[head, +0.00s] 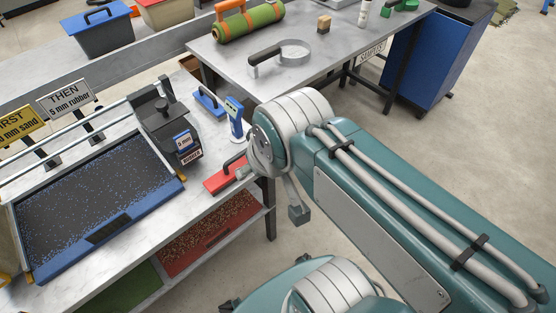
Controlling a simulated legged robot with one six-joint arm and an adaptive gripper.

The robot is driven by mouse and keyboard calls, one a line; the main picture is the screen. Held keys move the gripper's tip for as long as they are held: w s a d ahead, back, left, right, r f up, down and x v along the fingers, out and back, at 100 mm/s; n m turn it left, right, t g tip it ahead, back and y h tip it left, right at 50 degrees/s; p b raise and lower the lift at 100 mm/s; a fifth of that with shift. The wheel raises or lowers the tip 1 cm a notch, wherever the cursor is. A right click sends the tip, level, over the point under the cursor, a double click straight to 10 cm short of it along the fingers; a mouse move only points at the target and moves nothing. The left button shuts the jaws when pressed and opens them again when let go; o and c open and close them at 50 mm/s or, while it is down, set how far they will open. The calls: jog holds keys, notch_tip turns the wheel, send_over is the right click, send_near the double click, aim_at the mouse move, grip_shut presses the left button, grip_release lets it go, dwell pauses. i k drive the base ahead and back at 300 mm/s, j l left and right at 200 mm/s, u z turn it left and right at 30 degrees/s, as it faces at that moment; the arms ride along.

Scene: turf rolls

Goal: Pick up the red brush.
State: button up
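The red brush (219,181) lies flat near the right edge of the grey workbench, with a dark handle on top. My gripper (271,192) shows only in part below my arm's rounded joint, which hides its base. One grey finger is by the right end of the brush; the other, with a dark tip, hangs out past the bench edge. The fingers are spread apart with nothing seen between them. The left finger overlaps the brush's right end in the picture; I cannot tell whether they touch.
A blue device (235,117) stands just behind the brush, beside a blue brush (209,102). A dark box-shaped spreader (170,130) is on rails left of it, over a blue-framed tray (178,186). A second table (225,53) stands behind. Open floor lies right.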

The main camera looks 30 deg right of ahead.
aim_at(217, 183)
jog(key=l+z, duration=0.15)
jog(key=i+l+u, duration=0.2)
jog(key=l, duration=0.15)
jog(key=i+l+u, duration=0.2)
jog(key=l, duration=0.15)
jog(key=l+u, duration=0.15)
jog(key=l, duration=0.2)
